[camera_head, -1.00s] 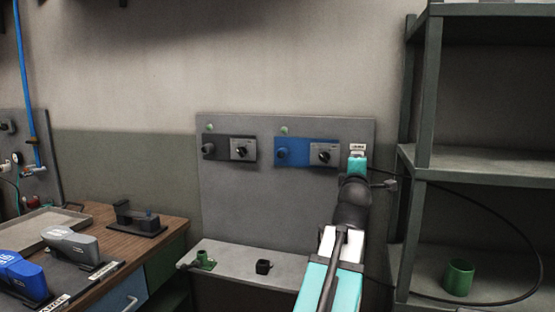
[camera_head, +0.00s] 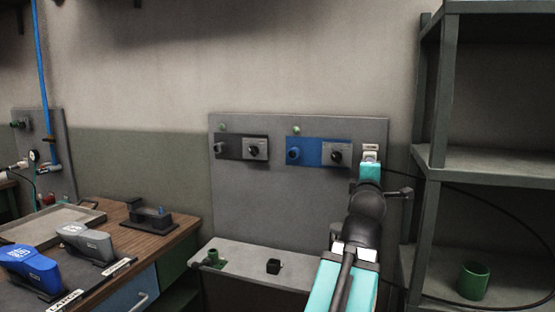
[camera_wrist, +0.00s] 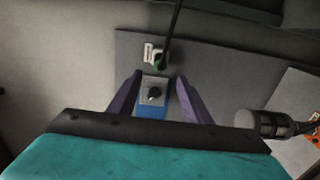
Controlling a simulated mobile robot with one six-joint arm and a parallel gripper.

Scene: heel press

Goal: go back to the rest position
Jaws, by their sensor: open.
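My gripper (camera_wrist: 158,79) shows in the wrist view with its two purple fingers apart and nothing held between them. Past the fingers, in the gap, are a grey plate with a black knob (camera_wrist: 153,93) and part of a blue panel. In the head view my arm reaches up from the lower right, its teal end (camera_head: 370,172) in front of the right edge of the grey wall board (camera_head: 300,205). The fingers cannot be made out there. The blue panel (camera_head: 305,152) with its knob is left of my arm's end, and a dark panel (camera_head: 232,147) is farther left.
A black cable (camera_head: 490,188) loops from the board across the shelf rack (camera_head: 480,160) at right. A green cup (camera_head: 473,281) stands on the lower shelf. A wooden bench (camera_head: 180,233) with a blue device (camera_head: 32,268) and a grey device (camera_head: 85,241) is at left.

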